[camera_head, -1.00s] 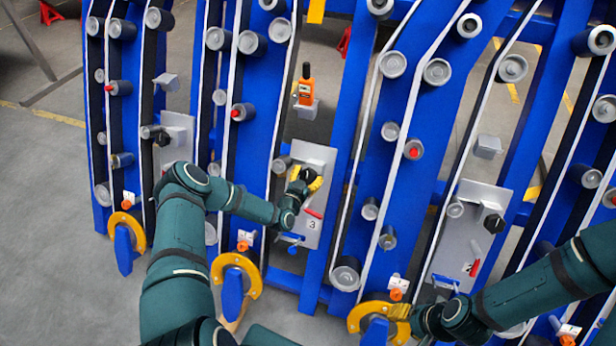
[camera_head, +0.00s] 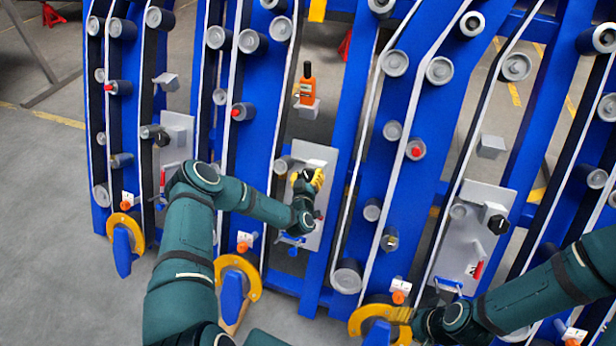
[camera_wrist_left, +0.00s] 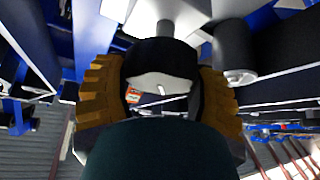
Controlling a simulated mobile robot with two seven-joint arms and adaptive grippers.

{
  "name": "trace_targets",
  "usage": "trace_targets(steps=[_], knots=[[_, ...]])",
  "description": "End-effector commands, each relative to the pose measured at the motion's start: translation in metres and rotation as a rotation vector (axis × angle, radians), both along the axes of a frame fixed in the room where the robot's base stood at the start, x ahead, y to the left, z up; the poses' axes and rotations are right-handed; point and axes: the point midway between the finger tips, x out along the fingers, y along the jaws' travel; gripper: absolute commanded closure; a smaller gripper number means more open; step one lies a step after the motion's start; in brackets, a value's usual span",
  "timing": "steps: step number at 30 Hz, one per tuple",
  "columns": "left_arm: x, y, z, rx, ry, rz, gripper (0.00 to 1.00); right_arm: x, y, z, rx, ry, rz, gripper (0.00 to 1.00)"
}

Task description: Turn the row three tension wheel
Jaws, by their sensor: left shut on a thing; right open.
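The row three tension wheel is a black hand knob (camera_head: 303,183) on a grey plate (camera_head: 318,156) in the middle of the blue frame. My left gripper (camera_head: 310,181) is shut around this knob, with its yellow fingers on either side. In the left wrist view the dark knob (camera_wrist_left: 162,62) sits between the two ribbed yellow fingers (camera_wrist_left: 160,90). My wrist covers the number 3 label and most of the red handle on the plate. My right gripper (camera_head: 400,314) is open beside a yellow horseshoe-shaped part (camera_head: 360,313) at the lower middle.
An orange handheld meter (camera_head: 306,84) stands on a small grey bracket above the plate. Blue uprights carry many grey rollers and white belts. Another plate (camera_head: 484,199) with a black knob (camera_head: 497,223) is to the right. Open grey floor (camera_head: 50,240) lies left.

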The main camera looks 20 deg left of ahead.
Motion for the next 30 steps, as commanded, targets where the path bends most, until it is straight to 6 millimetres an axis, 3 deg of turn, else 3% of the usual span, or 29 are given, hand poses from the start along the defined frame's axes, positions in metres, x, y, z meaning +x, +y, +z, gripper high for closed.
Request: trace_targets(steps=[15, 16, 18, 30], knots=[[-0.0005, 0.0002, -0.0005, -0.021, -0.001, 0.012, 0.75, 0.0001, 0.0000, -0.0003, 0.000, 0.000, 0.000, 0.53], [-0.0006, 0.0002, -0.0005, -0.021, -0.001, 0.012, 0.33, 0.0001, 0.0000, -0.0003, 0.000, 0.000, 0.000, 0.53], [-0.0005, 0.0002, -0.0005, -0.021, -0.001, 0.012, 0.09, 0.0001, 0.0000, -0.0003, 0.000, 0.000, 0.000, 0.53], [-0.0034, -0.0011, -0.0001, -0.021, -0.001, 0.011, 0.06, 0.0001, 0.0001, -0.0003, 0.000, 0.000, 0.000, 0.53]])
